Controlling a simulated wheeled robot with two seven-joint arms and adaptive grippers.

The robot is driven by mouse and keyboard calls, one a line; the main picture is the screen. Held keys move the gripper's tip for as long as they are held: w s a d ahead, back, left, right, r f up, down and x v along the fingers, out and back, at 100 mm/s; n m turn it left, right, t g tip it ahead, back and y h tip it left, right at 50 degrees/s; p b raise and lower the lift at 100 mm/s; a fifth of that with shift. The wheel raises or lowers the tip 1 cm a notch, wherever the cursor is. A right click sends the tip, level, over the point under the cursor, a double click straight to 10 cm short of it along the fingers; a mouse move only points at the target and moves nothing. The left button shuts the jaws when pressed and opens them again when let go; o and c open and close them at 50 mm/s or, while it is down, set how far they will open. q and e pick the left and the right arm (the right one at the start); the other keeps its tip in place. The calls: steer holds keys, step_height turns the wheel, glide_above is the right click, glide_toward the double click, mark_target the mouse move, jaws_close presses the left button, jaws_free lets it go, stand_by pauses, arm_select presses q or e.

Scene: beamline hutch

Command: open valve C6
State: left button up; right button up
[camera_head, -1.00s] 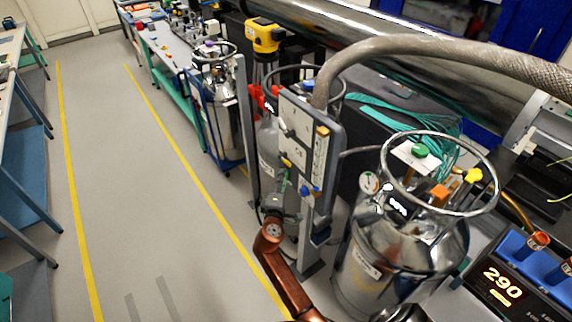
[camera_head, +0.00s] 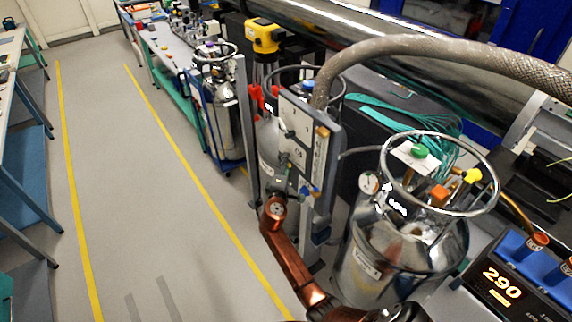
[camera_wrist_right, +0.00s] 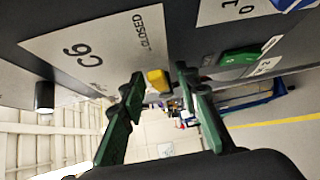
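The valve panel (camera_head: 305,140) stands upright in the middle of the head view. In the right wrist view, a white plate (camera_wrist_right: 90,55) reads "C6" and "CLOSED". A small yellow handle (camera_wrist_right: 158,80) shows at the edge of this plate. My right gripper (camera_wrist_right: 161,78) is open, with its two green fingers on either side of the yellow handle in the picture. I cannot tell whether they touch it. In the head view my right gripper is small and partly blended against the panel's near side. My left gripper is not in view.
A green handle (camera_wrist_right: 238,57) sits beside C6 on the panel. A steel dewar (camera_head: 375,255) with a ring rail stands right of the panel, and a thick braided hose (camera_head: 440,47) arches above. A readout (camera_head: 502,284) shows 290. The floor at left is clear.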

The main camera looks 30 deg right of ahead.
jaws_close()
stand_by(0.5)
